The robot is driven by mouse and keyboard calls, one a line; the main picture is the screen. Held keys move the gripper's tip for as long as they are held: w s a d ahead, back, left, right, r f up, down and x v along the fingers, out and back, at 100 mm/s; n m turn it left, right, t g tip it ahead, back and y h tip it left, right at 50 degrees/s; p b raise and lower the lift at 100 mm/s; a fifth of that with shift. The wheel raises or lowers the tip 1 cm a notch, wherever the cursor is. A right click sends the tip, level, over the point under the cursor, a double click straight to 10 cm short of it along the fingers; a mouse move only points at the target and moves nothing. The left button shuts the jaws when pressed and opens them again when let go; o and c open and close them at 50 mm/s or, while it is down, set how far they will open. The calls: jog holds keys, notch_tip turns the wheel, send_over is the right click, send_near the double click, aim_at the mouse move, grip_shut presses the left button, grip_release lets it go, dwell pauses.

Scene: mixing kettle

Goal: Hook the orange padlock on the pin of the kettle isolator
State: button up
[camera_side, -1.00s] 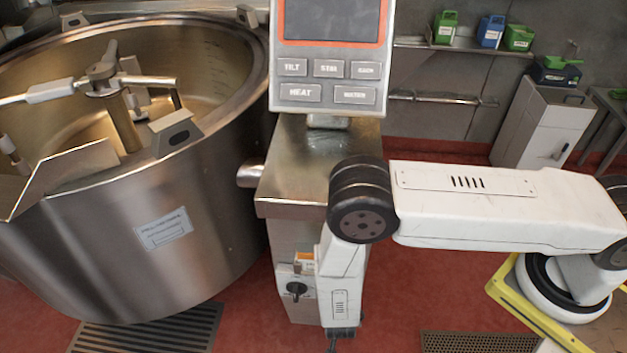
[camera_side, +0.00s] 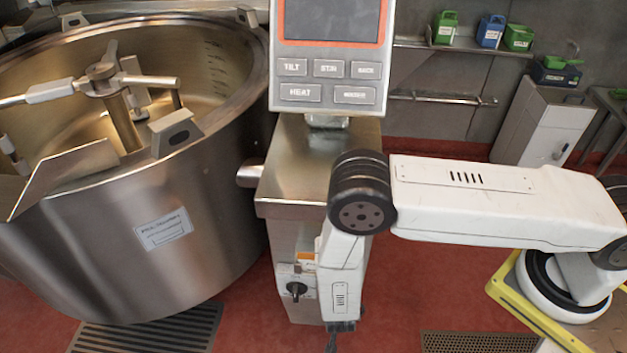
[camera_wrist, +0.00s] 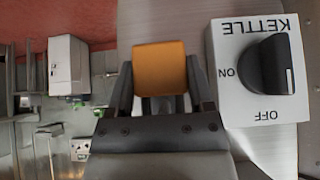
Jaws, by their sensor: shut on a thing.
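The orange padlock (camera_wrist: 160,68) is between the fingers of my gripper (camera_wrist: 158,92) in the wrist view. The gripper is shut on it. Its body faces the camera, and its shackle is hidden. The kettle isolator (camera_wrist: 228,98) is a white plate marked KETTLE, ON and OFF, with a black knob (camera_wrist: 270,64). It lies just right of the padlock and gripper. I cannot make out the pin. In the side view the isolator knob (camera_side: 296,289) is on the column front, left of my wrist. An orange patch shows just above the knob; my arm hides the fingers there.
The large steel kettle (camera_side: 150,250) stands left of the column (camera_side: 290,225), which carries a button panel (camera_side: 328,85). A floor grate (camera_side: 145,330) lies below the kettle.

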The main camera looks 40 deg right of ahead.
jog(key=shift+w+d, duration=0.85)
dwell(0.7)
jog(key=o, duration=1.3)
jog(key=shift+c, duration=0.2)
jog(key=shift+r, duration=0.1)
jog(key=v, duration=0.7)
jog(key=shift+a, duration=0.1)
dwell(0.4)
